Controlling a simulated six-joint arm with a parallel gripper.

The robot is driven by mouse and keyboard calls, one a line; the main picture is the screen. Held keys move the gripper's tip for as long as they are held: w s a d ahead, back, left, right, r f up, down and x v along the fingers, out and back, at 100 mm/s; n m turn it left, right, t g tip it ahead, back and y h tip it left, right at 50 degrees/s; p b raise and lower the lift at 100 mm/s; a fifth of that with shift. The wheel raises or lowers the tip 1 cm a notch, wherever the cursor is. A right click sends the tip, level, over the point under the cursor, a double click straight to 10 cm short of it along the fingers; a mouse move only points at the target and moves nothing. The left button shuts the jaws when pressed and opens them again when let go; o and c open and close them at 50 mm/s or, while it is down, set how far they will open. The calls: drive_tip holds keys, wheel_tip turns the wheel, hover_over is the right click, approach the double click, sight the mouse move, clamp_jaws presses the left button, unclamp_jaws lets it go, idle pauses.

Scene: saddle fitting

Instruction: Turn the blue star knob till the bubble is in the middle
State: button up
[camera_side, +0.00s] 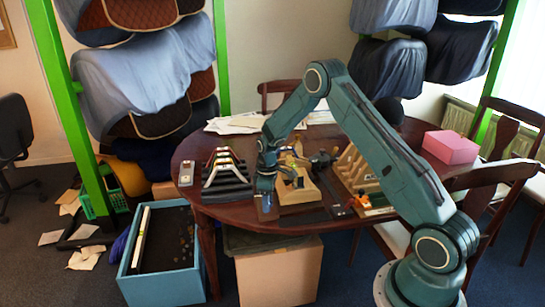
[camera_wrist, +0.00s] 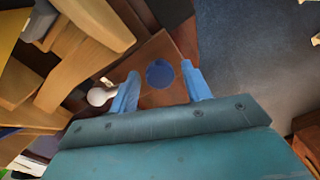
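The blue knob (camera_wrist: 160,73) shows in the wrist view as a dark blue round shape on a reddish-brown wooden surface. Its star points cannot be made out. My gripper (camera_wrist: 161,70) has its two light blue fingers apart, one on each side of the knob in the picture, with a gap at both sides. I cannot tell how far the fingertips are above it. In the side view my gripper (camera_side: 265,187) points down at the front edge of the table, beside a wooden fixture (camera_side: 296,187). The knob is hard to pick out there. I can make out no bubble in either view.
A white ball-ended part (camera_wrist: 100,97) lies close to the left finger. Pale wooden pieces (camera_wrist: 85,50) stand at the left of the wrist view. The round table (camera_side: 222,213) also bears a rack with coloured arches (camera_side: 226,165), papers (camera_side: 238,123) and a pink box (camera_side: 450,147).

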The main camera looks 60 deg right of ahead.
drive_tip(key=c, duration=0.8)
drive_tip(key=shift+m, duration=2.4)
drive_tip(key=o, duration=1)
drive_tip(key=shift+c, duration=0.2)
drive_tip(key=shift+r, duration=0.1)
wheel_tip(320, 180, up, 14)
